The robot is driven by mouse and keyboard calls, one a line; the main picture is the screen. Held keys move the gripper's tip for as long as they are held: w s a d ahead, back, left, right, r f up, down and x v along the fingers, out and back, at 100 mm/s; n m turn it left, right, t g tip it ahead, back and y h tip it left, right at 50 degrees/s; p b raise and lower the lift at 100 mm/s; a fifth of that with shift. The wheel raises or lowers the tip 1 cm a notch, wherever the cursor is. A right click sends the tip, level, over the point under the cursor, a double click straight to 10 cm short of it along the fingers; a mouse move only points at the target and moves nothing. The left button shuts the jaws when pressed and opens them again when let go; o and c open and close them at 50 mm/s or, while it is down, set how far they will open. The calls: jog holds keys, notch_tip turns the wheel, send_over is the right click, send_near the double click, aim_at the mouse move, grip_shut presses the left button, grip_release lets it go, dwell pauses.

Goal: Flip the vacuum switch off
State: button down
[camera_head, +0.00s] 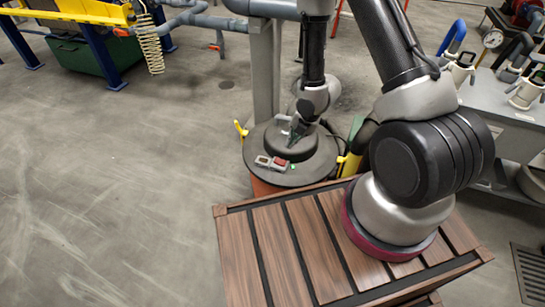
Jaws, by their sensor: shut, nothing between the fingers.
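The vacuum (320,172) stands behind the wooden crate, with a round dark grey lid and an orange body just showing below it. A small red part, which looks like the switch (281,161), sits at the front of the lid between a light grey piece and a small green spot. Whether it is on or off is too small to tell. My gripper (293,138) reaches down from above over the lid, just behind the red part. It is shut and holds nothing. I cannot tell whether its tips touch the lid.
A slatted wooden crate top (300,240) fills the front, with my arm's base on it. A grey post (265,75) stands behind the vacuum. A grey bench (515,135) with valves and a gauge is at right. The concrete floor at left is clear.

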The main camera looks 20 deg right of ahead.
aim_at(279, 167)
jog(key=shift+a+f, duration=0.1)
jog(key=x, duration=1.3)
jog(key=shift+f, duration=0.4)
jog(key=shift+a, duration=0.1)
jog(key=shift+w+a+f+g+h, duration=0.25)
jog(key=shift+f+g+h, duration=0.05)
jog(key=shift+s+d, duration=0.1)
jog(key=shift+d, duration=0.05)
jog(key=shift+s+d+f, duration=0.1)
jog(key=shift+s+d, duration=0.45)
jog(key=shift+d, duration=0.1)
